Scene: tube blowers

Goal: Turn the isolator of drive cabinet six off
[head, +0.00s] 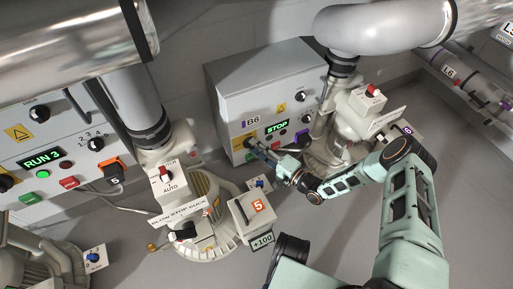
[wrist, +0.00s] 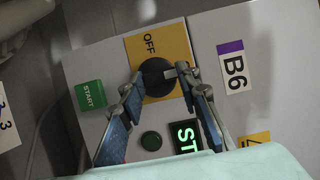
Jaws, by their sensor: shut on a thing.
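The drive cabinet (head: 262,75) labelled B6 (head: 252,121) is a grey box in the middle of the head view, with a green STOP display (head: 277,126). In the wrist view its isolator is a round black knob (wrist: 155,72) on a yellow plate (wrist: 172,39) with OFF printed on it. My gripper (wrist: 160,77) is shut on the knob, with one blue-padded finger on each side. The pointing direction of the knob is hard to tell. In the head view my gripper (head: 255,146) reaches the front lower left of the cabinet and hides most of the knob.
A large pipe (head: 385,25) passes above right.

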